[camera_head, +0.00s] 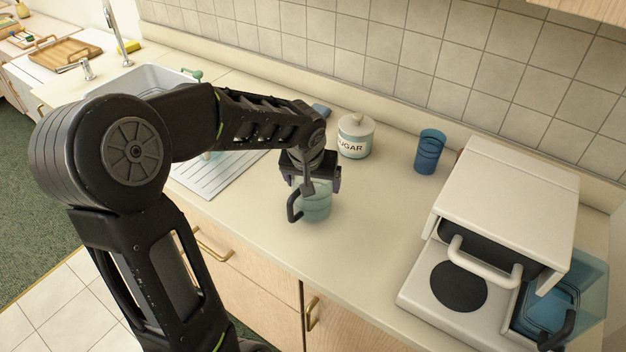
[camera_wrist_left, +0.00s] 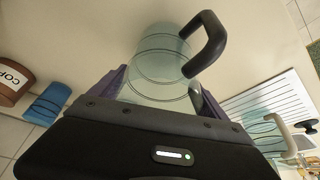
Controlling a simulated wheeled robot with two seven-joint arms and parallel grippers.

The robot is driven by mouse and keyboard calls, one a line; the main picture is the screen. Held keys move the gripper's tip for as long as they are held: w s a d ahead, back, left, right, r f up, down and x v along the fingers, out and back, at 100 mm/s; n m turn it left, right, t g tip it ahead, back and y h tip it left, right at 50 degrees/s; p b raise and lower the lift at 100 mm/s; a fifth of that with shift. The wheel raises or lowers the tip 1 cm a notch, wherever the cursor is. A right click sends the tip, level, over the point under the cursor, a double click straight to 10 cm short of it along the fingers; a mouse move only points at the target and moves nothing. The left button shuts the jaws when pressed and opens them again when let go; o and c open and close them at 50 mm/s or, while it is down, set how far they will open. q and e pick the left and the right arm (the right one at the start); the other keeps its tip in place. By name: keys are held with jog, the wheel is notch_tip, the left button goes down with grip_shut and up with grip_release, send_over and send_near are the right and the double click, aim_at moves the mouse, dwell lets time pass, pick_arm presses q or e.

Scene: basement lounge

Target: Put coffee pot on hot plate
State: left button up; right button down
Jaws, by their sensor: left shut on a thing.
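The coffee pot (camera_head: 316,206) is pale green see-through glass with a black handle, in the middle of the counter. My left gripper (camera_head: 312,184) comes down on it from above and is shut on its upper part. The pot also shows in the left wrist view (camera_wrist_left: 160,60) between the fingers, its handle to the right. It looks upright; I cannot tell whether its base touches the counter. The hot plate (camera_head: 458,286) is a dark disc on the white coffee maker (camera_head: 507,195) at the right, bare on top. My right gripper is not in view.
A sugar jar (camera_head: 355,136) and a blue glass (camera_head: 429,152) stand behind the pot. A blue see-through container (camera_head: 590,290) with a dark handle sits right of the hot plate. The sink (camera_head: 150,82) is at the left. Counter between pot and coffee maker is clear.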

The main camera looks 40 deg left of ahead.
pick_arm(q)
jog(key=shift+f, duration=0.25)
jog(key=o, duration=1.3)
jog(key=shift+o, duration=0.2)
jog(key=shift+r, duration=0.15)
jog(key=shift+r, duration=0.45)
jog(key=b+v, duration=0.1)
jog(key=v, duration=1)
jog(key=shift+s+d+r, duration=0.1)
jog(key=shift+s+r, duration=0.05)
jog(key=shift+s, duration=0.1)
jog(key=shift+c, duration=0.3)
